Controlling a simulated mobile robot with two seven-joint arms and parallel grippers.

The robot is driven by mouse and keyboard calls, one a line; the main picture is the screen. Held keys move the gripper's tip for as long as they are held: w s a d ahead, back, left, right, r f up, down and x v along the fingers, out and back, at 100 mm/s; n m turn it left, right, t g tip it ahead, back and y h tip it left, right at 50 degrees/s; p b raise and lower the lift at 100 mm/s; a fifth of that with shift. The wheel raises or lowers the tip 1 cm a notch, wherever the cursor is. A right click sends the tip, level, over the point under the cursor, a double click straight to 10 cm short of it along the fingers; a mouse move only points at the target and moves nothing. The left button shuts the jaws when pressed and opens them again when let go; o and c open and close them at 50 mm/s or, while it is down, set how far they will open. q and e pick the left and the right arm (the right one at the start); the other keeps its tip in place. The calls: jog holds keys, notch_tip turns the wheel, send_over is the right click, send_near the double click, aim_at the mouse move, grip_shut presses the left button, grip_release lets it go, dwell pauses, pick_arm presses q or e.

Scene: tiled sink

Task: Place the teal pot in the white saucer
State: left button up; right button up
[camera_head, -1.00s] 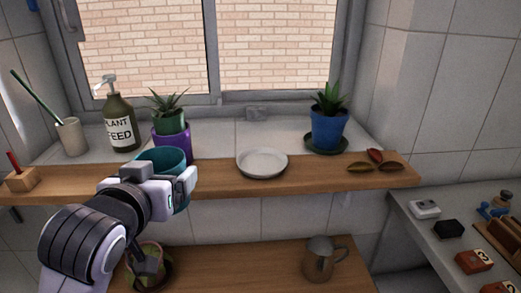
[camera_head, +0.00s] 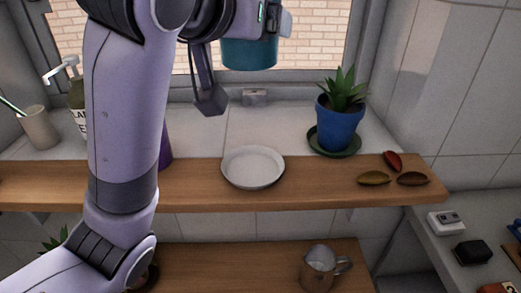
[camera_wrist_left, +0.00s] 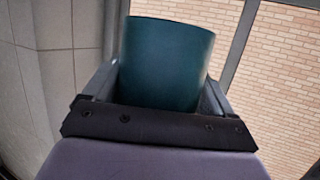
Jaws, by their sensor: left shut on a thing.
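The teal pot (camera_head: 250,53) is held high in front of the window in the head view. My left gripper (camera_head: 268,20) is shut on it, and the pot also fills the middle of the left wrist view (camera_wrist_left: 165,62) between the fingers. The white saucer (camera_head: 253,167) lies empty on the wooden shelf, below the pot and apart from it. The pot's upper part is cut off or hidden by my gripper in the head view. My right gripper is not in view.
A blue pot with a spiky plant (camera_head: 339,117) stands right of the saucer. Dried pods (camera_head: 392,160) lie at the shelf's right end. A metal jug (camera_head: 318,268) stands on the lower shelf. My left arm hides the bottle and purple pot area.

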pick_arm(q)
jog(key=shift+w+d, duration=0.1)
jog(key=shift+w, duration=0.05)
notch_tip(320, 180, down, 20)
jog(key=shift+r, duration=0.15)
dwell(0.4)
jog(key=shift+f, duration=0.2)
jog(key=o, duration=0.9)
jog(key=shift+r, duration=0.2)
jog(key=v, duration=1.2)
